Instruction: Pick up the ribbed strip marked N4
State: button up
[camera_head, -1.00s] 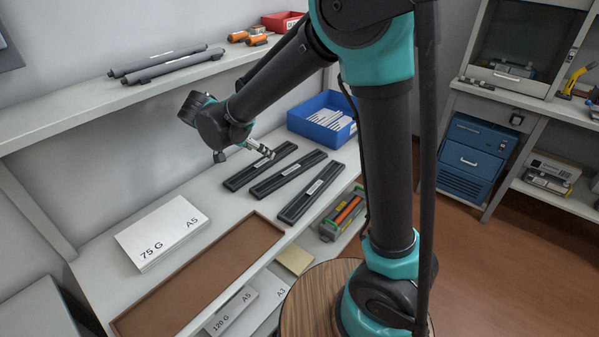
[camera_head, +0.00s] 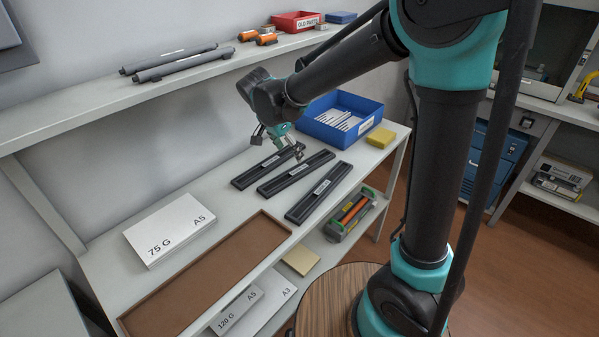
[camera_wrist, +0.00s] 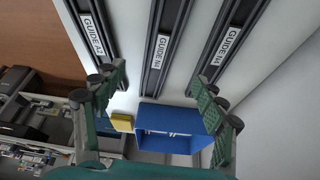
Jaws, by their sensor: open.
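Three black ribbed strips lie side by side on the white shelf: a wall-side strip (camera_head: 258,171), a middle strip (camera_head: 296,172) and a front strip (camera_head: 319,192). In the wrist view they are the right strip (camera_wrist: 229,40), the middle strip (camera_wrist: 162,45) and the left strip (camera_wrist: 95,33). Each has a white GUIDE label. The right and middle labels look alike, and I cannot tell surely which reads N4; the left seems to read A2. My gripper (camera_head: 280,145) is open and empty, above the strips' far ends near the wall. Its fingers (camera_wrist: 160,78) straddle the middle strip in the wrist view.
A blue bin (camera_head: 366,138) with white pieces stands beyond the strips, with a yellow block (camera_head: 380,137) beside it. A paper pack marked 75 G (camera_head: 168,228) and a brown tray (camera_head: 270,232) lie nearer. An upper shelf (camera_head: 110,95) runs along the wall.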

aim_at(298, 170)
jog(key=x, duration=0.9)
jog(key=shift+f, duration=0.2)
jog(key=shift+c, duration=0.5)
jog(key=c, duration=1.2)
